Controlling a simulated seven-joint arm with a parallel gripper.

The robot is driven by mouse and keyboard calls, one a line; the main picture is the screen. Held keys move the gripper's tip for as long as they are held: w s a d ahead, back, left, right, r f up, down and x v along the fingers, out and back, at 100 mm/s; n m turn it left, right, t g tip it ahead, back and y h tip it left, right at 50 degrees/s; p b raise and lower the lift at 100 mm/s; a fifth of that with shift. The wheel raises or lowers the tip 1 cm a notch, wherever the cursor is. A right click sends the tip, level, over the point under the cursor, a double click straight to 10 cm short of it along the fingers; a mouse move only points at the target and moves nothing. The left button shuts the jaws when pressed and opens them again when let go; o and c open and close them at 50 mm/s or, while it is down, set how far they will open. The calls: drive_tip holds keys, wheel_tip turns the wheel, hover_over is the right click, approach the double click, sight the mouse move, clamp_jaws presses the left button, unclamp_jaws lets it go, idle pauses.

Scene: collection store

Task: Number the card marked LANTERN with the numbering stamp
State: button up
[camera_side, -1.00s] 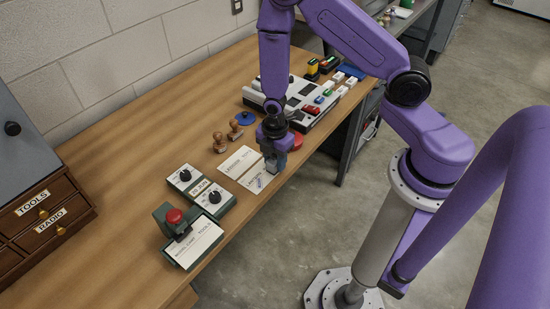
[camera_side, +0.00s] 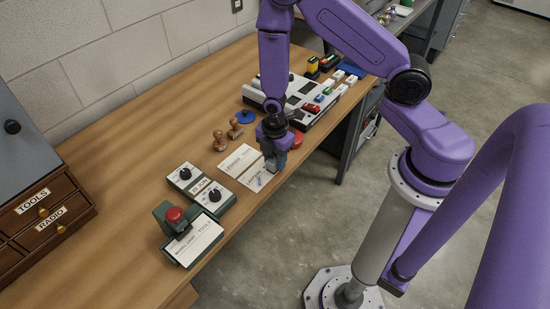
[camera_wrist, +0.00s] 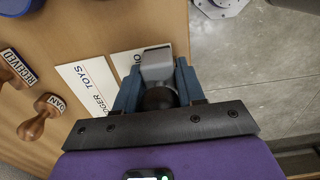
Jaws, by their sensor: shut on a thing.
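My gripper (camera_side: 272,152) is shut on a grey stamp body with a dark round knob, the numbering stamp (camera_wrist: 158,65), seen between my blue fingers (camera_wrist: 158,92). In the side view the stamp is over the right end of a white card (camera_side: 257,178) at the table's front edge. Small bluish marks show on this card; its word is partly covered and I cannot read it. I cannot tell whether the stamp touches it. Beside it lies another white card (camera_side: 240,160), which reads LEDGER TOYS in the wrist view (camera_wrist: 90,88).
A device with two dials (camera_side: 200,188) and a green press with a red knob and a card (camera_side: 190,236) are to the left. A large switch panel (camera_side: 300,98) and a red round thing (camera_side: 297,139) are to the right.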

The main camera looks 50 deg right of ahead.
drive_tip(key=shift+r, duration=3.4)
